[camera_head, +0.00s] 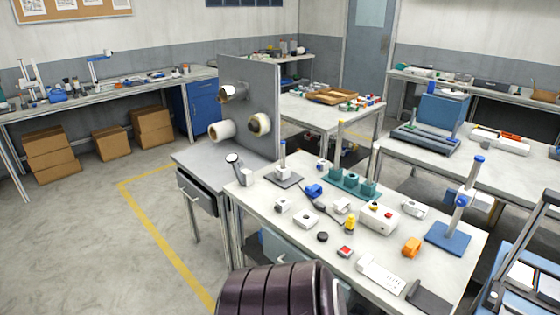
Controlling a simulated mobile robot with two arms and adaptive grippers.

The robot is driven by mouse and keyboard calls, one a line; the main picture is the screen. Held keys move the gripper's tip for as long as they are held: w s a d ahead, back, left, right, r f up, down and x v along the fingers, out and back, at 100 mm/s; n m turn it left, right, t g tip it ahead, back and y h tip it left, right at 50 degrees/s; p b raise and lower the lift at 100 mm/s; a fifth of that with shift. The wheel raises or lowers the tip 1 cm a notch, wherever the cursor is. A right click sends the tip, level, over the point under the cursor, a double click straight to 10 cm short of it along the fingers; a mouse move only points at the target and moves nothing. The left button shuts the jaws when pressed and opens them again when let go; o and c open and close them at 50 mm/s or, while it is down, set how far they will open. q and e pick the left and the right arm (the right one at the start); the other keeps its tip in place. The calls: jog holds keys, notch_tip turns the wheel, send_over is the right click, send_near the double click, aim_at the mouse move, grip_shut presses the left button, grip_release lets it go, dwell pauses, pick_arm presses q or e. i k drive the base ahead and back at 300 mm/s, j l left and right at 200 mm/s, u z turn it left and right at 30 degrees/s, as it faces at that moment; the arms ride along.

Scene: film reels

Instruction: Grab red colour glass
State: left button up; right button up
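I cannot make out a red glass in the head view. The nearest red thing is a small red-topped block (345,252) near the front edge of the middle workbench (290,245). It looks like a button or switch, too small to tell. Neither of my grippers shows in the head view.
A control box (380,217), orange part (411,247), yellow-tipped tool (350,223) and blue-based stand (448,238) occupy the workbench. A grey panel with rolls (222,131) stands behind left. Cardboard boxes (48,150) line the left wall. The left floor (90,240) is clear.

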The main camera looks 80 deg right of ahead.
aim_at(345, 251)
jog(key=z, duration=3.25)
jog(key=k+l+u, duration=0.1)
jog(key=u, duration=0.3)
jog(key=k+l+u, duration=0.1)
jog(key=l+u, duration=0.15)
jog(key=u, duration=0.15)
jog(key=k+l+u, duration=0.15)
jog(key=u, duration=0.2)
